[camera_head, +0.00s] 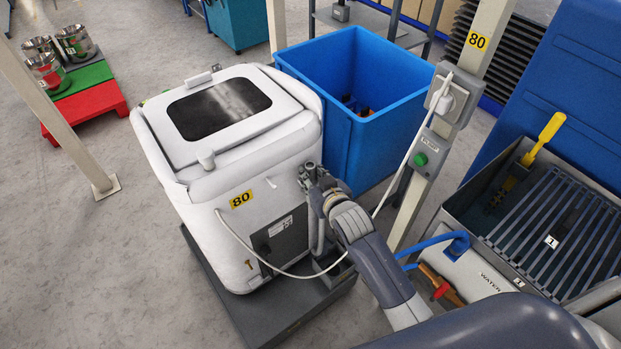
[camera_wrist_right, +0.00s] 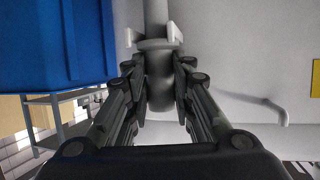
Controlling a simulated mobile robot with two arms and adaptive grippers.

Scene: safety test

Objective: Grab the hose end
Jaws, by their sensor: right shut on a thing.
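My right gripper (camera_head: 311,174) is at the front right side of the white machine marked 80 (camera_head: 262,160). In the wrist view the fingers of this gripper (camera_wrist_right: 158,68) are closed in on both sides of a grey upright hose end (camera_wrist_right: 158,88), shut on it. In the head view the grey hose (camera_head: 319,232) runs down beside the machine, below my fingers. The part inside my grip is mostly hidden by the fingers there. A white clip (camera_wrist_right: 155,37) sits around the hose just beyond my fingertips. My left gripper is not in view.
A blue bin (camera_head: 340,125) stands behind the gripper. A post with a socket and green button (camera_head: 420,158) stands to the right, and a white cable loops across the machine front. A grey water basin (camera_head: 500,230) is at the right.

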